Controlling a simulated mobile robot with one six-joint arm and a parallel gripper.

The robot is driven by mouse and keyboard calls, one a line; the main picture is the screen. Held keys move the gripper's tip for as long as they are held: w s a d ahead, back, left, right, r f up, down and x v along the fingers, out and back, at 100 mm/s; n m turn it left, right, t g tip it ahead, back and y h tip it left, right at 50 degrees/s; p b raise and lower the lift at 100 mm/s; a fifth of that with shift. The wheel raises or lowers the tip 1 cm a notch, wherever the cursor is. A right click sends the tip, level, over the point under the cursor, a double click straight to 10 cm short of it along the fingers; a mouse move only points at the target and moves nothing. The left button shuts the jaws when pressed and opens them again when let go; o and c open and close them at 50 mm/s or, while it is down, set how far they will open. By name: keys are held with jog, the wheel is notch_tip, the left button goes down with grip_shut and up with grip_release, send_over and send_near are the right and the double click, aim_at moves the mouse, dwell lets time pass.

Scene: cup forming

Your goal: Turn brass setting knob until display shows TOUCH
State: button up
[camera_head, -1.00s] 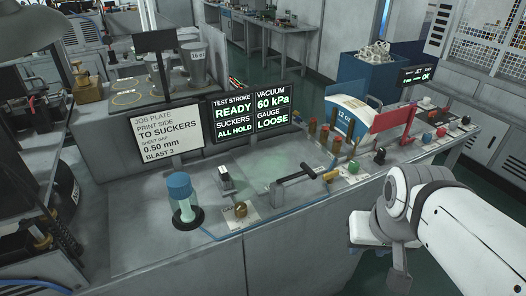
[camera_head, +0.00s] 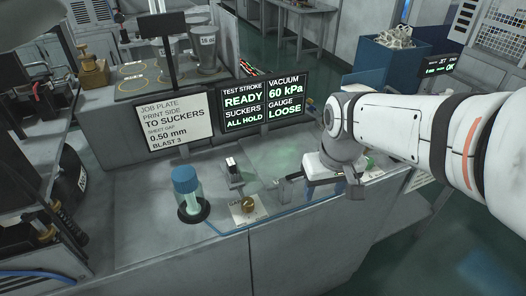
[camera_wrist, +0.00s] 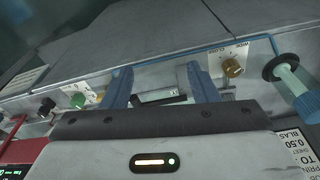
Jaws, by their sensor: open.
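The brass setting knob (camera_head: 248,204) sits on a small pale label plate on the grey bench top, to the right of the blue-capped jar. It also shows in the wrist view (camera_wrist: 232,67), right of my fingers. My gripper (camera_head: 324,190) hangs over the bench to the right of the knob, apart from it. In the wrist view its two blue fingers (camera_wrist: 160,88) are spread, with a pale plate and a dark bar visible between them. The display (camera_head: 286,108) reads VACUUM 60 kPa and GAUGE LOOSE; its left half reads READY and ALL HOLD.
The blue-capped jar (camera_head: 188,192) stands left of the knob. A small block with a white top (camera_head: 232,172) stands behind the knob. The job plate sign (camera_head: 172,127) stands at the back. In the wrist view, green (camera_wrist: 78,100) and black (camera_wrist: 47,107) knobs lie left of my fingers.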

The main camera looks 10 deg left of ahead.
jog(key=w+a+f+n, duration=0.2)
jog(key=w+a+n, duration=0.15)
jog(key=a, duration=0.45)
jog(key=n+g+p, duration=0.1)
jog(key=n+g, duration=0.1)
send_over(247, 201)
jog(key=f, duration=0.3)
jog(key=shift+d, duration=0.25)
jog(key=shift+a+f, duration=0.2)
jog(key=shift+f, duration=0.1)
jog(key=shift+f+p, duration=0.3)
jog(key=shift+f, duration=0.1)
notch_tip(247, 201, down, 7)
jog(key=shift+r+p, duration=0.15)
jog(key=shift+p, duration=0.35)
jog(key=shift+c, duration=0.4)
jog(key=c, duration=0.9)
